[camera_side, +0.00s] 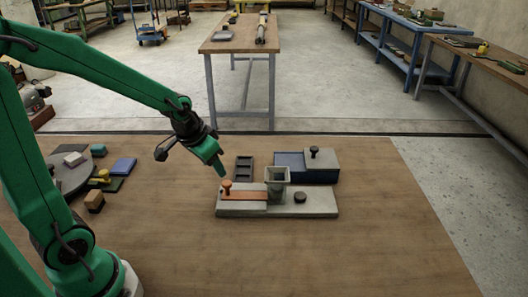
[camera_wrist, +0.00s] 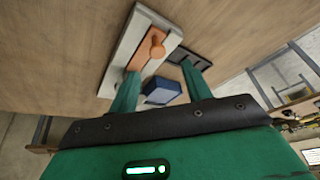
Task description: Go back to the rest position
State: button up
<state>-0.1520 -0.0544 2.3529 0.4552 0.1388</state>
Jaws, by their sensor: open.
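My gripper (camera_side: 221,172) hangs above the left part of a grey fixture plate (camera_side: 325,208), its fingers pointing down near the orange knob. In the wrist view, my gripper (camera_wrist: 160,70) has its two green fingers spread apart. On the plate lies an orange strip (camera_side: 246,194) with an upright knob; the strip also shows in the wrist view (camera_wrist: 140,58). A square grey open-topped holder (camera_side: 277,175) and a dark round knob (camera_side: 300,197) are further right. A dark blue shape (camera_wrist: 163,90) shows between the fingers; whether it is the blue box is unclear.
Behind the plate are a dark tray (camera_side: 244,168) and a blue box (camera_side: 289,167) with a black-knobbed grey lid. At left are a blue block (camera_side: 123,166), a wooden block (camera_side: 94,200) and other small items. The table's front and right are clear.

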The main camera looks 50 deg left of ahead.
jog(key=s+d+r+t, duration=0.1)
jog(key=s+d+r, duration=0.4)
jog(key=s+r, duration=0.5)
jog(key=s, duration=0.3)
jog(key=shift+d+r+h, duration=0.2)
jog(key=shift+r+h, duration=0.1)
jog(key=shift+r, duration=0.1)
